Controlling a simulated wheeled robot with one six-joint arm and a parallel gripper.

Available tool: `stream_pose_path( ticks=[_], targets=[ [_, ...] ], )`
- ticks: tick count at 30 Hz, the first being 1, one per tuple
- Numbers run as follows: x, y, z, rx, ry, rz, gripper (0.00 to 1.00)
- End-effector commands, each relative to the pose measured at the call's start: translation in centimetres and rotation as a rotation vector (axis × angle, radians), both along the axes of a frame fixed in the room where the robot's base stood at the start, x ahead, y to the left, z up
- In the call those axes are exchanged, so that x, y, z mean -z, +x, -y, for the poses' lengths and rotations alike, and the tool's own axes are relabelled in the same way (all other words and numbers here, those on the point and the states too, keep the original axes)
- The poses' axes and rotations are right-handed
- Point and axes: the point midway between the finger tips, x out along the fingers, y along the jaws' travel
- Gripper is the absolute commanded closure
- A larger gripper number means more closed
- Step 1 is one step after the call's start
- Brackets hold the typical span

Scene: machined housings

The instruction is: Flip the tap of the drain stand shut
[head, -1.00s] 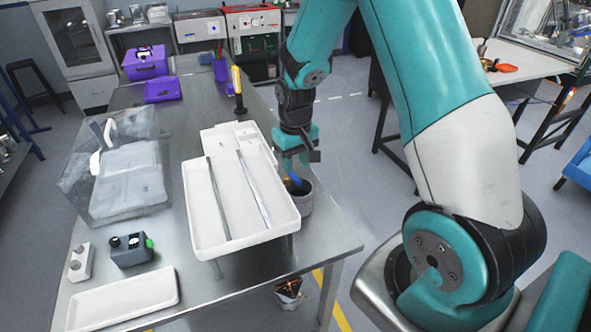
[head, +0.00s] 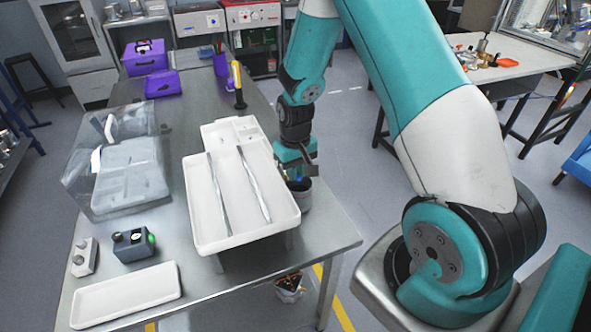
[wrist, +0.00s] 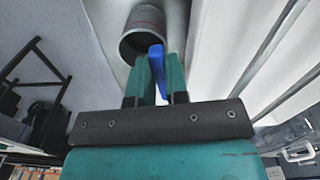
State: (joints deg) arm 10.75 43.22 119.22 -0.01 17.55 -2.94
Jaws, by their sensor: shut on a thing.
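The drain stand is a raised white tray (head: 246,240) with two metal rails, standing on the steel table. Its blue tap lever (wrist: 156,57) shows in the wrist view between the two green fingers of my gripper (wrist: 160,70). In the head view my gripper (head: 298,174) is low at the tray's right side, over a grey cup (head: 306,196). The gripper is shut on the tap lever. The cup's open mouth (wrist: 142,40) lies just beyond the fingertips in the wrist view. The tap's body and most of the lever are hidden by the gripper in the head view.
A clear bin (head: 120,170) stands left of the tray. A grey box with a green button (head: 135,245) and a shallow white tray (head: 125,296) are at the front left. A yellow-handled tool (head: 237,82) stands behind. The floor right of the table is open.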

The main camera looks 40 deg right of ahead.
Motion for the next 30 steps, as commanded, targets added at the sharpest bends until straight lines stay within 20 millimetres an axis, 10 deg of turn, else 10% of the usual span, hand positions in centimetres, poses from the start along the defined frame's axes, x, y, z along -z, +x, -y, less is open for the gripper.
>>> stream_pose_path(
  ticks=[16, 19, 30],
  targets=[
    [-0.07, 0.15, -0.66, 0.161, 0.001, 0.000, 1.00],
    [-0.07, 0.15, -0.66, 0.161, 0.001, 0.000, 0.62],
    [-0.39, 0.20, -0.62, 0.159, 0.000, 0.002, 0.60]
  ],
)
